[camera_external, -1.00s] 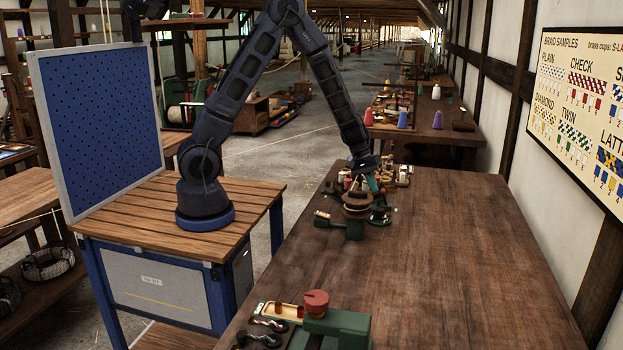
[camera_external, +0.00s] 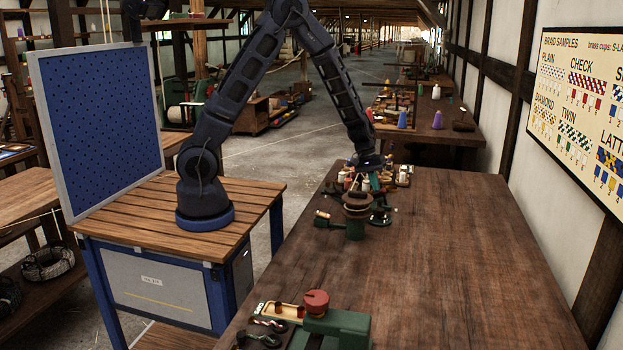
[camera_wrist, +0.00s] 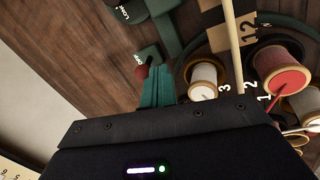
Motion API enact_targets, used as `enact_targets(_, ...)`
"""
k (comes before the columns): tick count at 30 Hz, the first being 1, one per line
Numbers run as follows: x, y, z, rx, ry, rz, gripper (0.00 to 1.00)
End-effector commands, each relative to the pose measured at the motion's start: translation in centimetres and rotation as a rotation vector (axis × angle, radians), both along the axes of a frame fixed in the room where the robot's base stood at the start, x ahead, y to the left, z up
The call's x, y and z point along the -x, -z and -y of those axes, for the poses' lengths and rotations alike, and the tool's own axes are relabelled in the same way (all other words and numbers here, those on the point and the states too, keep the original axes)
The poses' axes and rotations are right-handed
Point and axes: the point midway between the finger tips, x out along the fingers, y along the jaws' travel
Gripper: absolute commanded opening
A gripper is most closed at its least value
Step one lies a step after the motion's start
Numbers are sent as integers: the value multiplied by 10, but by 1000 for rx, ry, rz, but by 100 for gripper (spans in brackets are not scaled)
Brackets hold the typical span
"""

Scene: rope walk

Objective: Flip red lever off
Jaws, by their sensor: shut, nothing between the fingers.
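A small red knob (camera_wrist: 141,72), which looks like the tip of the red lever, shows in the wrist view beside a dark green plate with pale lettering (camera_wrist: 147,56). My gripper (camera_wrist: 158,72) has its teal fingers shut and empty. Their tips are right beside the knob, on its right; I cannot tell whether they touch it. The lever's shaft is hidden. In the external view my gripper (camera_external: 365,184) is low over the cluster of bobbins at the far left part of the bench, and the lever cannot be made out there.
A white bobbin (camera_wrist: 203,76) and a red bobbin (camera_wrist: 281,70) stand close right of my fingers, with a pale stick (camera_wrist: 233,45) between them. A green stand (camera_external: 356,226) is in front of the cluster. The long bench (camera_external: 470,250) is clear to the right.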

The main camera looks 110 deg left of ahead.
Motion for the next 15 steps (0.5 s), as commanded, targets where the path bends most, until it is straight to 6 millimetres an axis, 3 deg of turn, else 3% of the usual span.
enact_targets(15, -14, -6, 1, -2, 4, -150, 0)
